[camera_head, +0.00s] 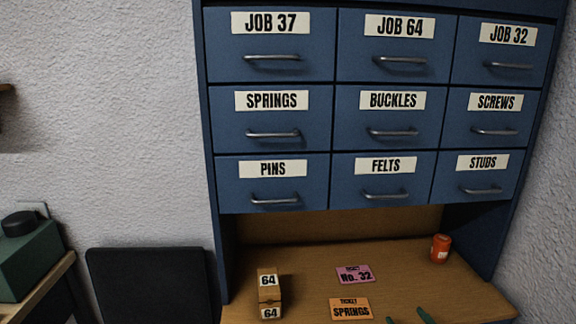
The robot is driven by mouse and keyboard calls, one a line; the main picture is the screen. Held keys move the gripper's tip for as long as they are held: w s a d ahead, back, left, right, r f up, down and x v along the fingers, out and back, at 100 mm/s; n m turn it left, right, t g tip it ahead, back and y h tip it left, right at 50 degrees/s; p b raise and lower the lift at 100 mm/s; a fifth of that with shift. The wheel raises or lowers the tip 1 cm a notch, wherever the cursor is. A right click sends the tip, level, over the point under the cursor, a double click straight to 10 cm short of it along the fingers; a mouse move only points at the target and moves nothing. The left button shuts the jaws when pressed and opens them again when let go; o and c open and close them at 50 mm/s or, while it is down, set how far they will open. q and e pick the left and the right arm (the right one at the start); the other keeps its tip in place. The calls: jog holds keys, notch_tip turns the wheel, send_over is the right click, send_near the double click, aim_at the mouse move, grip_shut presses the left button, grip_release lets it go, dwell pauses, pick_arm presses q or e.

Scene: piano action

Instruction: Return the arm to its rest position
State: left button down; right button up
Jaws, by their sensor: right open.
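My right gripper (408,318) shows only as two green fingertips at the bottom edge of the head view. The tips are apart, with wooden desktop (310,285) visible between them. The rest of the gripper and its arm is out of the picture. It is right of the orange SPRINGS ticket (351,309) and below the pink No. 32 ticket (355,275). Nothing shows between the fingertips. My left gripper is not in view.
A blue cabinet (330,86) with several labelled drawers, all shut, rises above the desktop. A black panel (150,285) and green case (28,255) are farther left.

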jog(key=s+a+f+g, duration=0.1)
jog(key=s+a+f, duration=0.3)
jog(key=s, duration=0.6)
jog(key=s+a+f+g+y, duration=0.1)
jog(key=s+a+f+g, duration=0.1)
jog(key=s+f, duration=0.4)
jog(key=s+a+f+m+g+y, duration=0.1)
jog(key=s+a+f, duration=0.4)
jog(key=s, duration=1)
jog(key=shift+s+a+f+g, duration=0.15)
jog(key=shift+a+f+g, duration=0.15)
jog(key=shift+f+g, duration=0.3)
